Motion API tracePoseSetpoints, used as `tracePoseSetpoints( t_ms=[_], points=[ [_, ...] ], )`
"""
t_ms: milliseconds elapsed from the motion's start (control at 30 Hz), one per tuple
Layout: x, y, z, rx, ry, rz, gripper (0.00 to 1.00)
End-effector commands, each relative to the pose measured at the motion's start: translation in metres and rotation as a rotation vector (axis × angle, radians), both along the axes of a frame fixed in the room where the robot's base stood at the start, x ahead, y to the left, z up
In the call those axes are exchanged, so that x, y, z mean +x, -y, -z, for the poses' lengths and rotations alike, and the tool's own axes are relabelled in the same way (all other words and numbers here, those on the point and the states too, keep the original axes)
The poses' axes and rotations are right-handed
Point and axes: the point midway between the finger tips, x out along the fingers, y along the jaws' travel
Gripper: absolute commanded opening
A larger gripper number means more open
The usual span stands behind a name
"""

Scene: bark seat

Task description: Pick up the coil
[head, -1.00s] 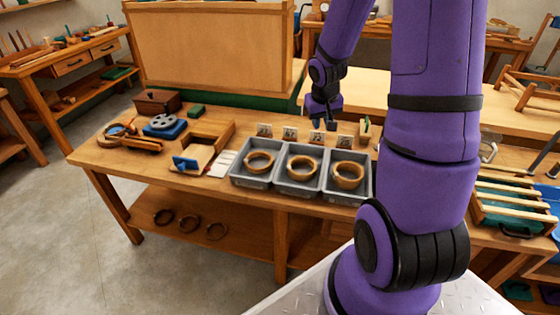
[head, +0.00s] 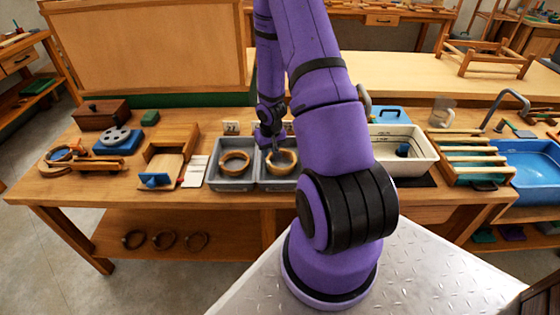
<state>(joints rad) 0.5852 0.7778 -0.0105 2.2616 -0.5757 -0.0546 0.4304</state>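A tan ring-shaped coil (head: 235,162) lies in the left grey tray (head: 233,184) on the workbench. A second tan coil (head: 281,161) lies in the grey tray beside it (head: 276,184), partly covered by my gripper. My gripper (head: 273,150) points down over the back left part of this second coil. Whether its fingers touch the coil, or are open or shut, is too small to tell. The third tray and its coil are hidden behind my arm.
Several dark rings (head: 164,240) lie on the lower shelf. A wooden box (head: 101,114), a blue-based reel (head: 117,138) and a wooden fixture (head: 170,156) stand to the left. A white basin (head: 412,160), slatted rack (head: 470,158) and blue sink (head: 533,172) are to the right.

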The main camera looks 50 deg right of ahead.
Motion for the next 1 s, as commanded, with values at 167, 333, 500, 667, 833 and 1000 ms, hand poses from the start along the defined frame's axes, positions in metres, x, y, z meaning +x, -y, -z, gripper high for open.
tracePoseSetpoints(
  t_ms=[167,333,500,667,833,1000],
  points=[
    [0.001,0.001,0.012,0.000,-0.001,0.001,0.26],
    [0.003,0.001,0.022,0.000,-0.001,-0.001,0.26],
    [0.005,0.001,0.044,0.001,-0.003,-0.002,0.26],
    [0.007,0.003,0.059,-0.001,-0.001,-0.001,0.26],
    [0.008,0.003,0.065,0.000,0.000,0.000,0.26],
    [0.008,0.003,0.065,0.000,0.000,0.000,0.26]
  ],
)
